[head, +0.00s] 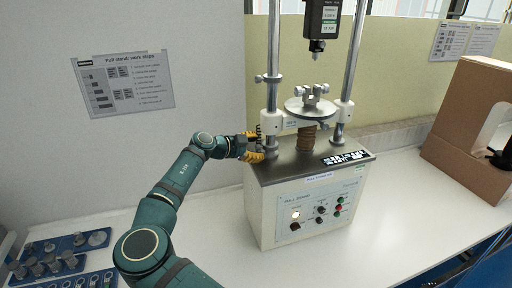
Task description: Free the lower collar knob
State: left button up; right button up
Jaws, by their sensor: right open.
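The pull stand (300,190) is a white cabinet with a dark top plate and two steel columns. An upper collar (268,78) with a small side knob sits on the left column. A lower collar (271,141) sits low on the same column, below the white crosshead bracket (274,122).
A round plate with a clamp (308,106) stands between the columns, under a hanging force gauge (322,22). A front panel (318,208) carries buttons. A blue parts tray (62,262) lies left, a brown box (463,130) right. The white table (385,225) is clear around the stand.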

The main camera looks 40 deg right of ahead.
grip_shut()
dwell(0.3)
jog(key=shift+w+r+n+g+y, duration=0.1)
jog(key=shift+n+g+y, duration=0.3)
jog(key=shift+n+g, duration=0.65)
jog(key=shift+d+n+g, duration=0.1)
jog(key=shift+n+g, duration=0.45)
jog(key=shift+n, duration=0.6)
jog(key=shift+p, duration=0.3)
